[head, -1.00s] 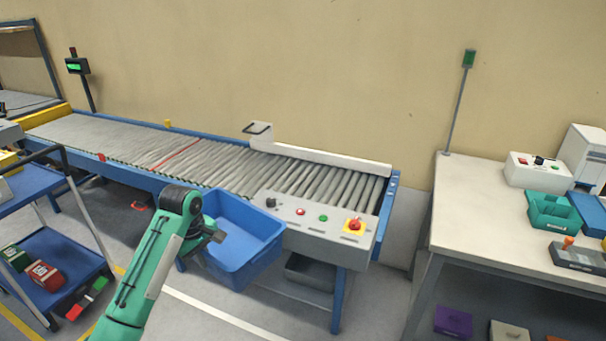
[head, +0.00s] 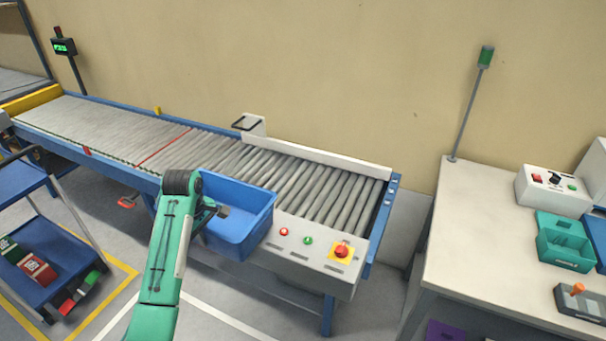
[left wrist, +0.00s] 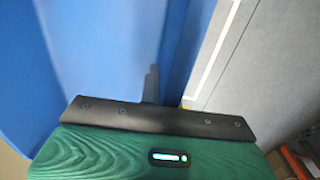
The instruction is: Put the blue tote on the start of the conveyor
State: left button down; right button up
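The blue tote (head: 239,222) is empty and roughly upright at the front side of the roller conveyor (head: 315,189), left of its control panel. It hides part of the conveyor's front edge; I cannot tell whether it touches the frame. My left gripper (head: 217,212) is at the tote's left wall and appears shut on it, its fingers partly hidden. In the left wrist view the blue tote wall (left wrist: 95,55) fills the left and middle, with a dark finger of the left gripper (left wrist: 152,85) against it. My right gripper is not in view.
The control panel (head: 312,256) has a red stop button beside the rollers. A low white guard (head: 325,160) runs along the conveyor's back. The visible rollers are bare. A white workbench (head: 470,230) stands at right, a blue cart (head: 45,250) at left.

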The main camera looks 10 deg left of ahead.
aim_at(286, 198)
jog(key=i+l, duration=0.2)
jog(key=i, duration=0.2)
jog(key=i+l, duration=0.25)
jog(key=i, duration=0.2)
jog(key=i+l, duration=0.2)
jog(key=i, duration=0.2)
